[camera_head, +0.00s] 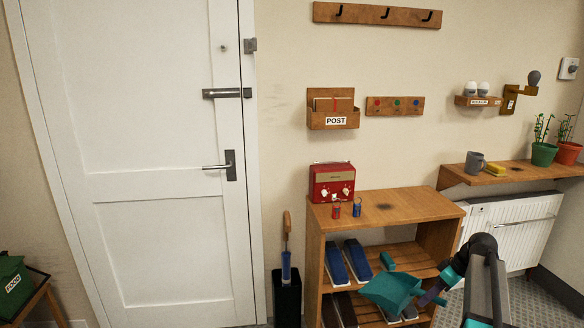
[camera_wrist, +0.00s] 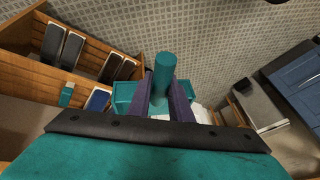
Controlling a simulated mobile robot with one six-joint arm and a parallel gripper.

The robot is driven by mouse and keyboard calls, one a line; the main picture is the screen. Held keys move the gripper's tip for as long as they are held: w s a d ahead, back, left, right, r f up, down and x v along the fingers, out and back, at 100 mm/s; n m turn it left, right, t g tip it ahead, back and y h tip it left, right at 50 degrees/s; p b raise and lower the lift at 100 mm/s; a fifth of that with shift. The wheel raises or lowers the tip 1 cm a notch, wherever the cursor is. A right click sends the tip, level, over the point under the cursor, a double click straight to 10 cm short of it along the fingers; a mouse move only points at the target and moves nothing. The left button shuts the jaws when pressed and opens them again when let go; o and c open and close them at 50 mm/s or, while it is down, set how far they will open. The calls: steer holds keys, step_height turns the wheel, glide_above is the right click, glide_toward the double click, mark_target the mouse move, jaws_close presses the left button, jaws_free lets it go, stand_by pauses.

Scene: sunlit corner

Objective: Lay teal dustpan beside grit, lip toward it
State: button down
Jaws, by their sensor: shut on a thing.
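The teal dustpan (camera_head: 392,291) is in the air in front of the low wooden shelf in the head view. My gripper (camera_head: 432,297) is shut on it at the pan's right side. In the wrist view, the two dark fingers of my gripper (camera_wrist: 161,106) close around the upright round teal handle (camera_wrist: 163,72). Part of the pan (camera_wrist: 124,92) shows behind the fingers, and the rest is hidden by them and the gripper body. I cannot make out any grit in either view.
The wooden shelf unit (camera_head: 437,210) holds shoes (camera_head: 337,264). A small teal object (camera_wrist: 67,95) shows near them in the wrist view. Patterned floor (camera_wrist: 205,50) lies open beyond the gripper. A white radiator (camera_head: 512,232) is at right.

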steer(key=a+r+m+p, duration=0.1)
steer(key=a+r+m, duration=0.1)
steer(key=a+r, duration=0.4)
steer(key=a+r+m+t+h, duration=0.1)
steer(key=a+r, duration=0.5)
steer(key=a, duration=0.6)
steer(key=a+r+m+t+h+p, duration=0.1)
steer(key=a+r+m, duration=0.2)
steer(key=a+r, duration=0.3)
steer(key=shift+w+a+r+m+p, duration=0.3)
steer(key=shift+w+a+m+p, duration=0.1)
steer(key=shift+a, duration=1.45)
steer(key=s+f, duration=0.5)
steer(key=f, duration=0.1)
steer(key=shift+s+f, duration=0.15)
steer(key=shift+f, duration=0.2)
steer(key=shift+r, duration=0.1)
